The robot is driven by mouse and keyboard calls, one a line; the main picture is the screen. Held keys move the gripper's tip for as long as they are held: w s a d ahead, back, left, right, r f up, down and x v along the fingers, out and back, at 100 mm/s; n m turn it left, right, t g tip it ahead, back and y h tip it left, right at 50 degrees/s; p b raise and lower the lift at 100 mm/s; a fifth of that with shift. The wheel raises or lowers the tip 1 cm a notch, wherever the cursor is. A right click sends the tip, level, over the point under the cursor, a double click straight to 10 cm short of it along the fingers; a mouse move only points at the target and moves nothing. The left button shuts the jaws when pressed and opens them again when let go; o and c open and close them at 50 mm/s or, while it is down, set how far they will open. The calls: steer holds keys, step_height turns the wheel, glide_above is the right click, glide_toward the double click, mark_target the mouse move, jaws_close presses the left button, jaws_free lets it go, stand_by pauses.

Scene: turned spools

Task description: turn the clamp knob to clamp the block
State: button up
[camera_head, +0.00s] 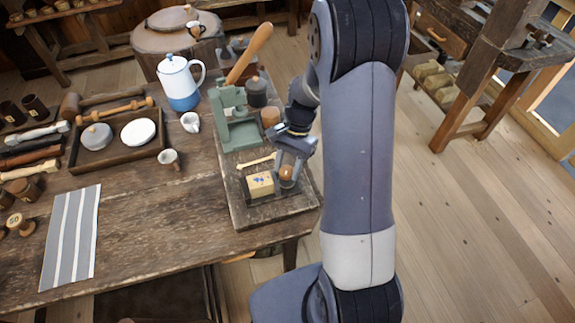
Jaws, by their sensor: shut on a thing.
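A pale wooden block (260,185) with blue marks on its face sits on the dark wooden board (246,217) at the table's right end. Just right of it is a round brown knob (286,173), which I take for the clamp knob. My gripper (287,170) comes down from the upper right and is shut on the knob, with its fingers around it. The fingers partly hide the knob, and the clamp's mechanism behind it cannot be made out. I cannot tell whether the clamp touches the block.
A green press (234,122) with a long wooden handle (249,55) stands behind the block. A small light wooden peg (257,161) lies between them. A blue-white pot (180,84), cups and a wooden tray (73,160) are farther left. A striped cloth (71,238) lies front left.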

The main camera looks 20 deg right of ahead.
stand_by(0.5)
steer(key=o, duration=1)
steer(key=v, duration=1)
steer(key=shift+d+r, duration=0.2)
steer(key=shift+r, duration=0.15)
steer(key=shift+f, duration=0.1)
steer(key=x, duration=1)
steer(key=shift+a+f, duration=0.25)
steer(key=shift+f, duration=0.05)
